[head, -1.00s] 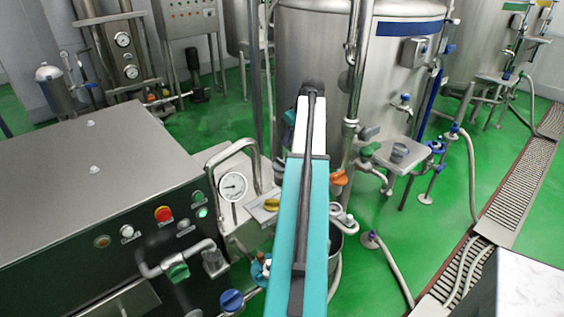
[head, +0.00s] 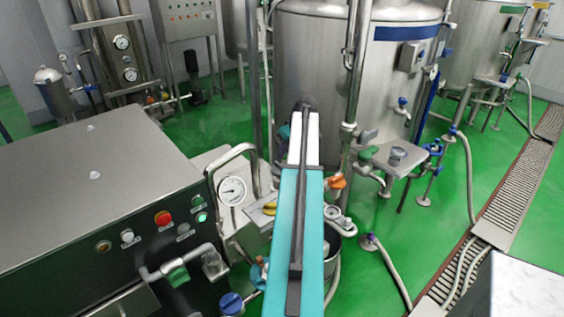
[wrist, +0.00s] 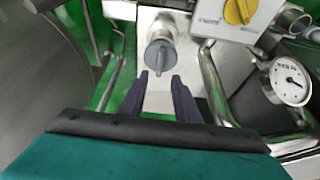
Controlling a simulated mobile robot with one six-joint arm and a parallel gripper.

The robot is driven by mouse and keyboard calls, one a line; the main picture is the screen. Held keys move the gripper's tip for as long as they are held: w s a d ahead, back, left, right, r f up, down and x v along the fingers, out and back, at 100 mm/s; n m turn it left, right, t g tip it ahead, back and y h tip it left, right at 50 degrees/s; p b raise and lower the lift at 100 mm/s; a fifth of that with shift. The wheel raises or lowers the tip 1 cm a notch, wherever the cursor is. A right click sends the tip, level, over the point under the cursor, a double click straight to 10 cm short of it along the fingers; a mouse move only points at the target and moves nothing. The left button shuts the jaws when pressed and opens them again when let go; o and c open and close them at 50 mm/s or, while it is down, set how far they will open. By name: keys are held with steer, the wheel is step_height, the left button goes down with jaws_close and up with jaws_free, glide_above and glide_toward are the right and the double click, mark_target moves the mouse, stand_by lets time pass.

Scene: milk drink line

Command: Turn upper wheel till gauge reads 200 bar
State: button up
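A grey round wheel or knob (wrist: 160,57) on a light metal plate shows in the wrist view, just beyond my fingertips. I cannot tell for certain that it is the upper wheel. My gripper (wrist: 161,80) has its two dark fingers apart, with nothing seen between them; their tips appear close to the knob's lower edge, and contact is unclear. The round white gauge (wrist: 290,82) is at the right of the wrist view and beside the steel machine in the head view (head: 232,190). Its needle shows, but the numbers are too small to read. My arm hides the gripper in the head view.
A yellow knob (wrist: 239,11) on a pale box sits right of the grey knob. A bent steel pipe (wrist: 212,82) runs between the gripper and the gauge. The steel machine (head: 75,190) stands left of my arm, a large tank (head: 330,70) behind. Green floor (head: 400,245) is open at right.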

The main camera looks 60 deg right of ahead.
mark_target(281, 165)
steer(key=shift+p+x, duration=1.25)
steer(key=shift+x, duration=3.05)
steer(key=shift+c, duration=0.4)
steer(key=shift+s, duration=0.1)
jaws_close()
